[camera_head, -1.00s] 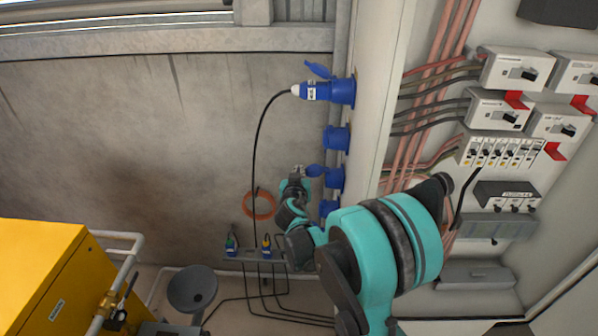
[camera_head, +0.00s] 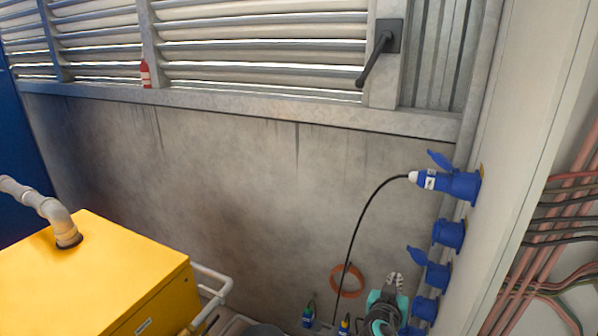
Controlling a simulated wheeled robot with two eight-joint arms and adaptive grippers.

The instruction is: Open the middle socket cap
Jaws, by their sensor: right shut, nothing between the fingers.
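A column of blue sockets runs down the side of the pale cabinet at the right. The top socket (camera_head: 462,187) holds a blue plug with a black cable, and its cap is raised. The socket below it (camera_head: 449,233) looks capped. The third socket, around the middle of the column (camera_head: 437,275), has its cap (camera_head: 416,256) standing out to the left, swung open. Another socket (camera_head: 425,308) lies below it. My right gripper (camera_head: 394,283) is shut and empty, to the left of and slightly below the third socket, apparently apart from it. My left gripper is out of view.
An orange cable coil (camera_head: 347,281) hangs on the concrete wall left of my gripper. A yellow machine (camera_head: 100,275) with pipes stands at lower left. The black cable (camera_head: 360,220) hangs in front of the wall. Pink and black wires line the far right.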

